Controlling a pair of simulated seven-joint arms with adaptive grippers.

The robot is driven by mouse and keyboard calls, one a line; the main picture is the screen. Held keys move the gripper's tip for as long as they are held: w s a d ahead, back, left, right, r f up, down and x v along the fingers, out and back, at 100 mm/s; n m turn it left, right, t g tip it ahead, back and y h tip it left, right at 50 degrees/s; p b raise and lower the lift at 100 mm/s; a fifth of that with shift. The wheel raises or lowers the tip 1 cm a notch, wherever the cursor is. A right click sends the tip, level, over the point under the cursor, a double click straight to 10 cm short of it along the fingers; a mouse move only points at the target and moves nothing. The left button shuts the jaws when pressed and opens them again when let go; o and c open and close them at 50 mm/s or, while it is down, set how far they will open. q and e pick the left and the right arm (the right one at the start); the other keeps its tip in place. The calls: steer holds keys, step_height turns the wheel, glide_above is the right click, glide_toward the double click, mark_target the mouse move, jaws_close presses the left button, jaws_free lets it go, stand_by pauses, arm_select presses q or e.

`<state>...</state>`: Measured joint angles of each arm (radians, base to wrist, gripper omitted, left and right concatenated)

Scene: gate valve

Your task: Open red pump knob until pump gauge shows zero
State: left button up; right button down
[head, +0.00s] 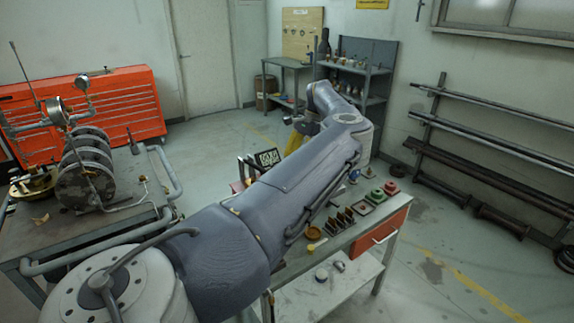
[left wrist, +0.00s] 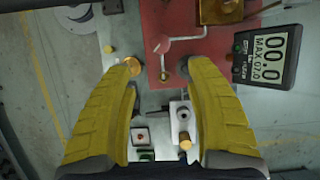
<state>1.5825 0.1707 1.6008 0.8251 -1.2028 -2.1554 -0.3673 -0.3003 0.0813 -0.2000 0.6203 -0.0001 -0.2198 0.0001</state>
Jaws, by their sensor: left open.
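The digital gauge (left wrist: 263,55) is at the right of the left wrist view, its large digits reading 00.0. It also shows tilted behind my arm in the head view (head: 267,158). A red surface (left wrist: 205,55) carries a bent metal rod with a small round end (left wrist: 163,48); I cannot tell whether this is the pump knob. My right gripper is not in view.
The bench (head: 345,222) holds several small parts, including a red block (head: 391,187) and a green block (head: 376,196). A valve assembly (head: 85,165) stands on a metal table at the left. A red tool cabinet (head: 120,100) and pipe racks (head: 490,150) line the walls.

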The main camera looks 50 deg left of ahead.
arm_select(q)
steer(key=x, duration=1.2)
steer(key=shift+w, duration=0.1)
steer(key=shift+o, duration=0.3)
jaws_close()
